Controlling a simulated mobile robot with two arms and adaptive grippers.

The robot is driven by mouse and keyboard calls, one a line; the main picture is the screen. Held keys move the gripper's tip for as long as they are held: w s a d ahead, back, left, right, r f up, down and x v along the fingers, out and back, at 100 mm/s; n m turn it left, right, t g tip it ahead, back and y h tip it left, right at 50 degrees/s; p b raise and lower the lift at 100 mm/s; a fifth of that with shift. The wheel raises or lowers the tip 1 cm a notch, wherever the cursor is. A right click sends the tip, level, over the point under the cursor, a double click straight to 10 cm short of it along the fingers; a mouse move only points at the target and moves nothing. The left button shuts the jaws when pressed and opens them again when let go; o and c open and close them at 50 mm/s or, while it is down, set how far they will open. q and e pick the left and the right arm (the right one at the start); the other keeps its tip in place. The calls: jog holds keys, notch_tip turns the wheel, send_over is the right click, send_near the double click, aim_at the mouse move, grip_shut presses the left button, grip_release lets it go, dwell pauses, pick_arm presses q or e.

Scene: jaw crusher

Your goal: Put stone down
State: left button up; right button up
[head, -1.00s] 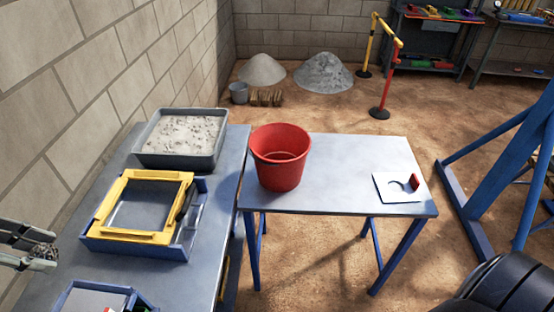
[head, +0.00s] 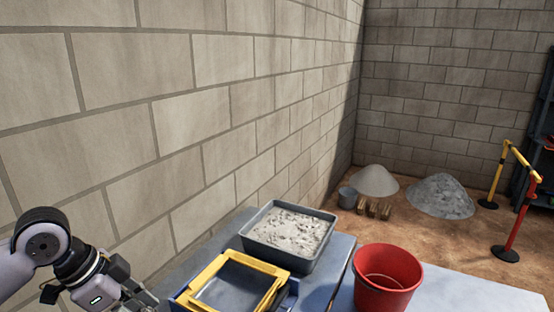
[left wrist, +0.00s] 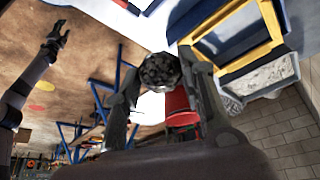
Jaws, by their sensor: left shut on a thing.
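A dark grey, rough stone (left wrist: 160,72) is held between the fingertips of my left gripper (head: 142,298), as the left wrist view shows. In the head view this gripper is at the lower left, in front of the block wall, and the stone cannot be made out there. My right gripper (left wrist: 57,38) shows small at the upper left of the left wrist view, away from the stone; its fingers are too small to judge.
A grey tray of pale gravel (head: 329,246) and a yellow frame (head: 212,264) over a blue box stand on the grey table (head: 341,272). A red bucket (head: 413,284) stands to their right. The block wall (head: 180,120) rises close behind the left gripper.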

pick_arm(q)
jog(key=d+f+n+t+y+b, duration=0.2)
jog(key=f+n, duration=0.5)
jog(key=n, duration=0.6)
jog(key=shift+s+d+f+t+y+b, duration=0.2)
jog(key=shift+s+d+t+y+b, duration=0.35)
jog(key=shift+y, duration=0.65)
jog(key=shift+w+d, duration=0.1)
jog(key=shift+w, duration=0.1)
jog(key=a+r+m+g+h+p, duration=0.1)
jog(key=r+m, duration=0.1)
jog(key=m, duration=0.2)
jog(key=a+r+m+g+h+p, duration=0.1)
jog(key=r+m+h, duration=0.1)
jog(key=r+m, duration=0.1)
jog(key=a+r+m+g+h+p, duration=0.1)
jog(key=r+m, duration=0.1)
jog(key=m, duration=0.3)
jog(key=shift+w+a+r+m+p, duration=0.15)
jog(key=shift+w+r+m+p, duration=0.15)
jog(key=shift+w+r+m, duration=0.1)
jog(key=shift+a+r+m+g+h, duration=0.25)
jog(key=shift+r+m+g, duration=0.2)
jog(key=shift+r+m, duration=0.55)
jog(key=shift+f, duration=0.2)
